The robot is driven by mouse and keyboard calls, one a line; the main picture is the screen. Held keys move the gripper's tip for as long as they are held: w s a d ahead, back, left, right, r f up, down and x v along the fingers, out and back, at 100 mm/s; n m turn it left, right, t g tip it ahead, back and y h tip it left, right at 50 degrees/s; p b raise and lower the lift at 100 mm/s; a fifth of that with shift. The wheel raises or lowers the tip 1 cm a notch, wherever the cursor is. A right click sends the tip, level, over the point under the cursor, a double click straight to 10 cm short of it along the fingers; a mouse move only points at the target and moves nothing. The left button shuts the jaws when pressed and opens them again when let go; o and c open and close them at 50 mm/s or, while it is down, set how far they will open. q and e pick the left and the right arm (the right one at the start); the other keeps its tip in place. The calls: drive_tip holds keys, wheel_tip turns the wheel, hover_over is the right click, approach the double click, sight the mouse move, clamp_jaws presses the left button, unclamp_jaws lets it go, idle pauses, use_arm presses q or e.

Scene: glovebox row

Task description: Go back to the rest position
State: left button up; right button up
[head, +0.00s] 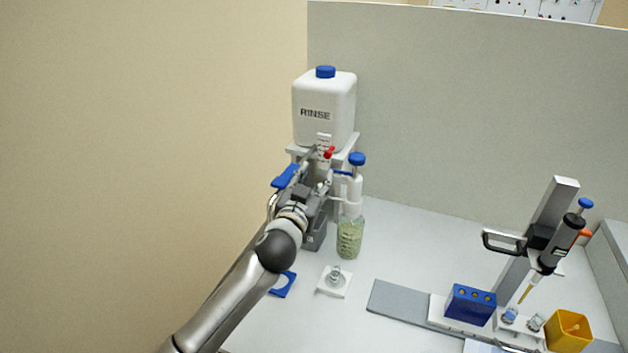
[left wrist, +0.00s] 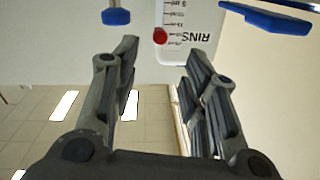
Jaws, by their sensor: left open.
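My left gripper (head: 322,165) is at the rinse station, in front of the white RINSE bottle's stand and near a small red tip and a blue lever. In the left wrist view its two fingers (left wrist: 161,52) are apart with nothing between them. The white RINSE bottle (head: 322,105) with a blue cap stands on a grey stand. In the left wrist view a white graduated scale (left wrist: 182,25) with a red dot shows just beyond the fingers. My left arm hides part of the stand. My right gripper is in neither view.
A jar of green granules (head: 350,238) stands right of my gripper. A white square with a small metal piece (head: 335,281) and a blue ring piece (head: 284,284) lie nearby. At right are a pipette stand (head: 540,230), a blue block (head: 470,304) and a yellow bin (head: 568,331).

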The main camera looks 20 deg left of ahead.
use_arm(q)
drive_tip(key=s+f+n+g, duration=0.1)
drive_tip(key=s+f+g, duration=0.6)
drive_tip(key=s+f, duration=0.9)
drive_tip(key=s+d+f+m+g, duration=0.1)
drive_tip(key=s+f+g, duration=0.3)
drive_tip(key=s, duration=0.8)
drive_tip(key=s+d+f+m+g, duration=0.1)
drive_tip(key=s+f+g, duration=0.2)
drive_tip(key=s, duration=0.9)
wheel_tip(320, 180, down, 26)
drive_tip(key=s+g, duration=0.2)
drive_tip(key=s+a+f+g, duration=0.1)
drive_tip(key=s+a+f, duration=0.2)
drive_tip(key=s+f, duration=1.3)
drive_tip(key=shift+s+a+f+h, duration=0.15)
drive_tip(key=shift+s+f+h, duration=0.15)
drive_tip(key=shift+f, duration=0.3)
